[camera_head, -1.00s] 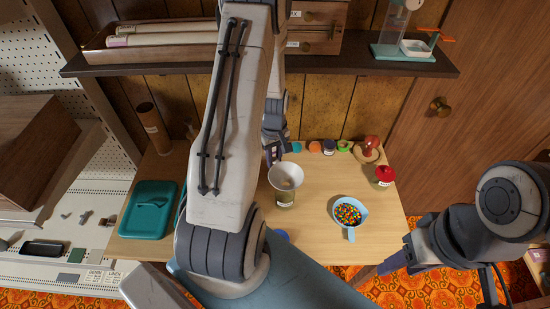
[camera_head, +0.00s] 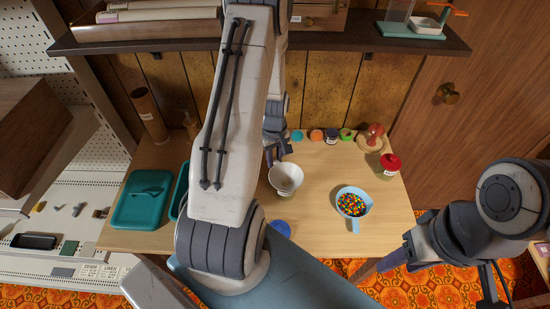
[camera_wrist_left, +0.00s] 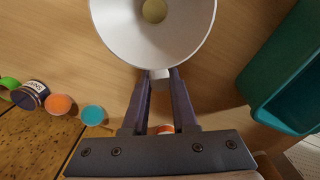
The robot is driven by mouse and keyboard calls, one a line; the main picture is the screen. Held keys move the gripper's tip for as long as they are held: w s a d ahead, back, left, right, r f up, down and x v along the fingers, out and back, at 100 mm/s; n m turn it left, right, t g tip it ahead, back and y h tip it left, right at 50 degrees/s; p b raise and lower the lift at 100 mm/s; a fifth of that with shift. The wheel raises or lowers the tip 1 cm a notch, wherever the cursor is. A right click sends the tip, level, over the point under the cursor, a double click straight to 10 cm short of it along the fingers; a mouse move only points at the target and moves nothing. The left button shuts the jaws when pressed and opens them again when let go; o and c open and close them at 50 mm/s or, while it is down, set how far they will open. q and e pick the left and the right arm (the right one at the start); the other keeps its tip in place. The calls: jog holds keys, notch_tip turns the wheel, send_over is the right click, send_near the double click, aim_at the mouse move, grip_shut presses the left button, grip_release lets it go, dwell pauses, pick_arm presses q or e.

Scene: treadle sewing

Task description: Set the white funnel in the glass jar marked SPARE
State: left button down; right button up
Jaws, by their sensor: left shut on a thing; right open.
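The white funnel (camera_head: 285,174) is at the middle of the table in the head view, wide mouth up. It also shows from above at the top of the left wrist view (camera_wrist_left: 155,50), with a yellowish round spot at its centre. My left gripper (camera_wrist_left: 159,76) is shut on the small tab at the funnel's rim. In the head view a small part of a glass jar (camera_head: 288,206) shows just below the funnel, mostly hidden by it. I cannot read its marking or tell whether the spout is inside. My right gripper (camera_head: 368,270) is open and empty at the lower right.
A light-blue cup of coloured beads (camera_head: 352,203) stands right of the funnel. A red-lidded jar (camera_head: 389,164), a red knobbed object (camera_head: 374,136) and several small lidded pots stand behind. A teal tray (camera_head: 143,200) lies at left. My left arm hides the middle left.

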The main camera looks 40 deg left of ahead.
pick_arm(q)
jog(key=shift+f, duration=0.15)
jog(key=c, duration=0.6)
grip_release()
